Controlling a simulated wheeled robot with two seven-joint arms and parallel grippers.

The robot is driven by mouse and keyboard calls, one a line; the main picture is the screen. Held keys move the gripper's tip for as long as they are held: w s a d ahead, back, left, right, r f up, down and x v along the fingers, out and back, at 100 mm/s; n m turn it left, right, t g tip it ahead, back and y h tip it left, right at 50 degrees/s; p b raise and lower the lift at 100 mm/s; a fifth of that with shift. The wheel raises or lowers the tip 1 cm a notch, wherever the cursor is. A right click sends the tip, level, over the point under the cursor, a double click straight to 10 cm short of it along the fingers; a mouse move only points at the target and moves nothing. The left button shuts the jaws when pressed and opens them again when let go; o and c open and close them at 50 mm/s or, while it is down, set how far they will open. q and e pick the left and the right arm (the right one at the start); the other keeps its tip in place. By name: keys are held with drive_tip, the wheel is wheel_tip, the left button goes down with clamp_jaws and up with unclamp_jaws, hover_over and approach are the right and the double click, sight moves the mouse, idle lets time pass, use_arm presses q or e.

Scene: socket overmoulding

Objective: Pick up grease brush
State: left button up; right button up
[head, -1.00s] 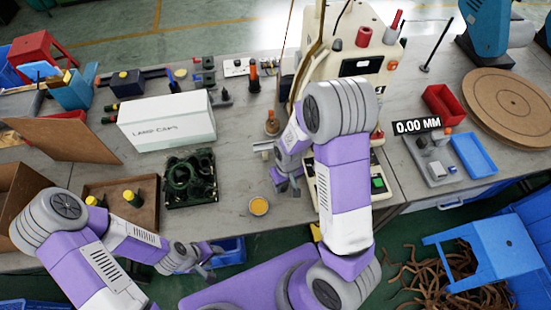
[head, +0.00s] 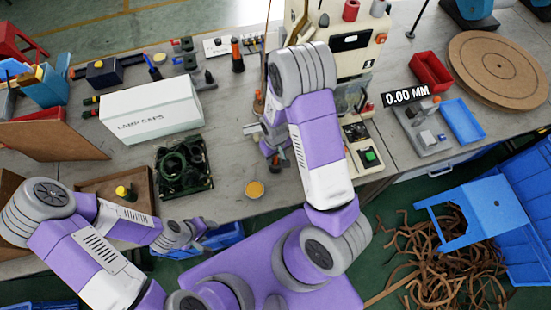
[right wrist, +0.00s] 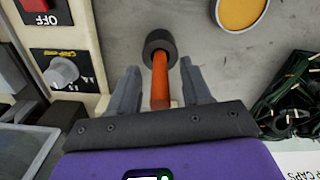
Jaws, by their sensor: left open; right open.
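An orange rod with a dark round end, which looks like the grease brush (right wrist: 160,82), lies between the fingers of my right gripper (right wrist: 161,88) in the right wrist view. The fingers are open on both sides of the rod, with a gap visible. In the head view my right gripper (head: 273,152) is low over the bench, beside the machine. A small part of the brush (head: 278,163) shows there; my arm hides much around it. My left gripper (head: 203,237) is open and empty in front of the bench edge.
A round yellow tin (head: 255,190) stands near the bench edge, close to my right gripper. A tray of dark green cables (head: 184,167) and a white box (head: 152,108) are to the left. The machine (head: 362,60) is close on the right.

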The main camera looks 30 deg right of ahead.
clamp_jaws()
wheel_tip(320, 180, up, 10)
drive_tip(key=shift+r+p, duration=0.1)
drive_tip(key=shift+p, duration=0.65)
